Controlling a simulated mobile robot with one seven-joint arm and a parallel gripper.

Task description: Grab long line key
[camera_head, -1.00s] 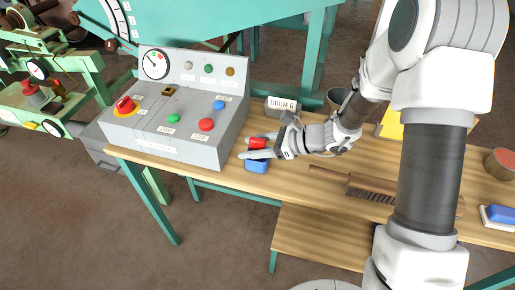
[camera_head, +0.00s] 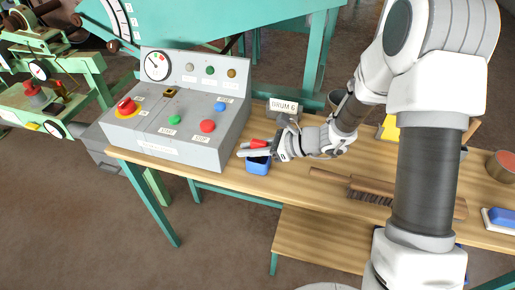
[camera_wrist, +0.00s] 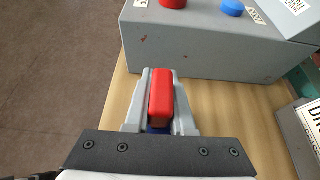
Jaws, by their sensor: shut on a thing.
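A red piece (camera_head: 259,143), likely the handle of the long line key, sits between the fingers of my gripper (camera_head: 245,149). My gripper is shut on it just right of the grey control box. In the wrist view the red piece (camera_wrist: 161,96) is upright between the two grey fingers, with a bit of blue (camera_wrist: 158,130) below it. A blue holder (camera_head: 258,167) stands on the wooden bench under the fingers. The rest of the key is hidden by my gripper.
The grey control box (camera_head: 180,145) with red, green and blue buttons stands close on the left. A DRUM 6 sign (camera_head: 284,106) is behind my gripper. A brush (camera_head: 375,188) lies to the right on the bench (camera_head: 220,178).

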